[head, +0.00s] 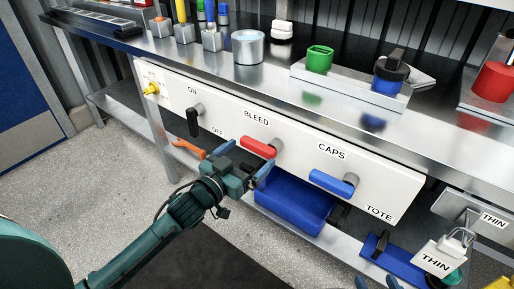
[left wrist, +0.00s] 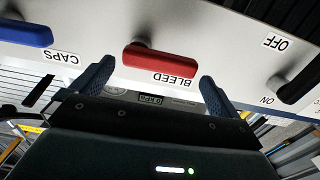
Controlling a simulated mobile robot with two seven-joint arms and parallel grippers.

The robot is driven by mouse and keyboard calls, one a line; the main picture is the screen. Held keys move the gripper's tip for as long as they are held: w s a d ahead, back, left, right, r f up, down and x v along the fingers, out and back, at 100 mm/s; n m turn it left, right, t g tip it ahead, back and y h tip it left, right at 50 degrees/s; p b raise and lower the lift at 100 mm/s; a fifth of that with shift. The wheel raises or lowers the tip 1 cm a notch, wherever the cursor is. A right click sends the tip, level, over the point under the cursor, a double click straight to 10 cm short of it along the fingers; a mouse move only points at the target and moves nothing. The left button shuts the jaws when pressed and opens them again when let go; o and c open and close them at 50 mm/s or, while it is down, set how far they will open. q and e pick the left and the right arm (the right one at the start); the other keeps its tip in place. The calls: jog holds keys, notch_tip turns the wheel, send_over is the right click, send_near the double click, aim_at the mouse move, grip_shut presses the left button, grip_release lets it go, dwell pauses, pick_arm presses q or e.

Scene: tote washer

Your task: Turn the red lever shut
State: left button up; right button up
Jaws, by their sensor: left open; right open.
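The red lever (head: 258,148) is on the white panel under the BLEED label. Its handle points left from its pivot, roughly along the panel. My left gripper (head: 245,163) is open just in front of and below it. In the left wrist view the red lever (left wrist: 160,60) lies beyond and between the open fingers (left wrist: 155,88), with no contact visible. My right gripper (head: 377,284) shows only as blue fingertips at the bottom edge, apart and empty.
A black lever (head: 194,122) hangs down at ON/OFF, left of the red one. A blue lever (head: 332,182) is on the right under CAPS. A blue tote (head: 292,205) sits below the panel. The steel counter (head: 215,60) overhangs above.

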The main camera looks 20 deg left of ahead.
aim_at(254, 149)
pick_arm(q)
jog(key=shift+x, duration=2.3)
